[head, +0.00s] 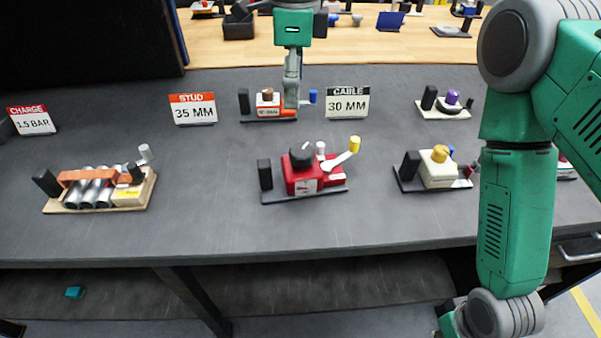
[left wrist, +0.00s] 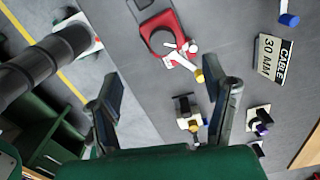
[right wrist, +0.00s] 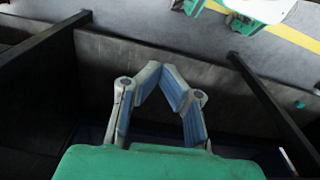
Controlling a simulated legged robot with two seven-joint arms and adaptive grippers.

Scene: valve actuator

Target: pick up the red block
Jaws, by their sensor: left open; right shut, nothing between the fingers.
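The red block (head: 302,178) sits on a dark base in the middle of the grey table, with a black knob, a white peg and a yellow-tipped lever. My left gripper (head: 291,103) hangs pointing down over the table, apart from the red block. In the left wrist view its fingers (left wrist: 172,88) are spread and empty. My right gripper is shut and empty in the right wrist view (right wrist: 160,72), low in front of the table. Its fingers are hidden in the head view.
A stud unit (head: 268,103) stands behind the red block, with a yellow-knobbed unit (head: 438,170) to its right and a tube unit (head: 100,190) to its left. Signs (head: 347,103) stand along the back. Bare tabletop (head: 215,220) lies left of the red block.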

